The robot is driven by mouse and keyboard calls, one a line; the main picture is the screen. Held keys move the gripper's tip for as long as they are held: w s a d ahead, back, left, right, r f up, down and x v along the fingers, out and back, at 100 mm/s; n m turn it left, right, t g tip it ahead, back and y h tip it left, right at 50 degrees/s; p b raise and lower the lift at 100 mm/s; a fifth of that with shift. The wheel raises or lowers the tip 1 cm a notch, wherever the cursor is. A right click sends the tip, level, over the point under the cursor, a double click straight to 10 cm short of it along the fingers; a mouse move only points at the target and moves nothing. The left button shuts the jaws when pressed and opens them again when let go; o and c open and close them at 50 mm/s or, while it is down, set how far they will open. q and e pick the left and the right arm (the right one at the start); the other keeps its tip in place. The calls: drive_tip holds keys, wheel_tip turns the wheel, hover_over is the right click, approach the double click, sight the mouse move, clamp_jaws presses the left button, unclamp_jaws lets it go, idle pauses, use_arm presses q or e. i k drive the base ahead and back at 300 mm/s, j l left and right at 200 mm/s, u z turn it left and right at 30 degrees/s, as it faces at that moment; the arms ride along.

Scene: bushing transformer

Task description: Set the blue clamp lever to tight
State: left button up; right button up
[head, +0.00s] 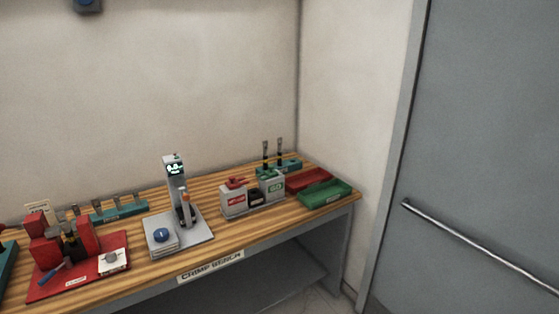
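A small blue lever (50,274) lies at a slant on a red base plate (85,283) at the left of the bench; I take it for the clamp lever. Red blocks (44,249) and a dark upright part (72,242) stand on the same plate beside it. A white label or dial plate (113,261) with a grey round knob is at the plate's right. The lever is too small to read its setting. Neither of my grippers is in view.
The wooden bench (150,268) also carries a grey device with a blue knob (162,235), grey boxes (233,203), a red tray (308,179), a green tray (326,193) and teal racks (120,211). A grey door with a bar (480,247) is at the right.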

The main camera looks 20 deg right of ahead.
sight(68, 260)
drive_tip(key=i+j, duration=0.2)
drive_tip(key=j, duration=0.2)
drive_tip(key=i+j, duration=0.2)
drive_tip(key=j, duration=0.15)
drive_tip(key=i+j, duration=0.2)
drive_tip(key=j, duration=0.2)
drive_tip(key=i+j, duration=0.15)
drive_tip(key=j, duration=0.25)
drive_tip(key=i+j, duration=0.2)
drive_tip(key=j, duration=0.2)
drive_tip(key=i+j, duration=0.2)
drive_tip(key=j, duration=0.15)
